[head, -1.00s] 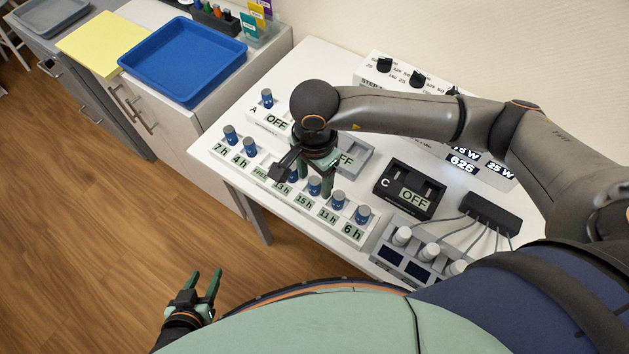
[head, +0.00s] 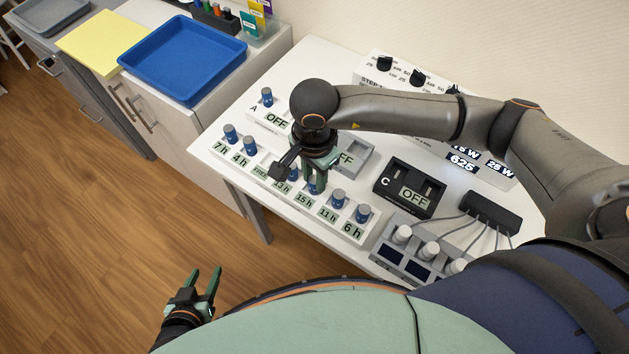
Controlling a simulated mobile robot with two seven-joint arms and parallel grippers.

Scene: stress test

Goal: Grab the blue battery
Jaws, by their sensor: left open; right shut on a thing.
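A row of blue batteries with grey tops stands in a white rack (head: 284,203) on the white table. My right gripper (head: 315,187) points down over this row and is shut on the blue battery (head: 312,189) above the "15 h" label. The fingers hide most of that battery, which still appears to be in its slot. Other blue batteries stand at "7 h" (head: 230,133), "4 h" (head: 249,145), "11 h" (head: 338,198) and "6 h" (head: 362,214). The "13 h" spot is partly covered by my gripper. My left gripper (head: 205,283) is open and empty, low over the floor.
Unit A (head: 262,119) holds one blue battery (head: 267,97) and reads OFF. A grey unit (head: 355,158) is partly behind my gripper. Black unit C (head: 410,188) reads OFF. White knobs (head: 402,235) stand at the front right. A blue tray (head: 184,60) lies on the left cabinet.

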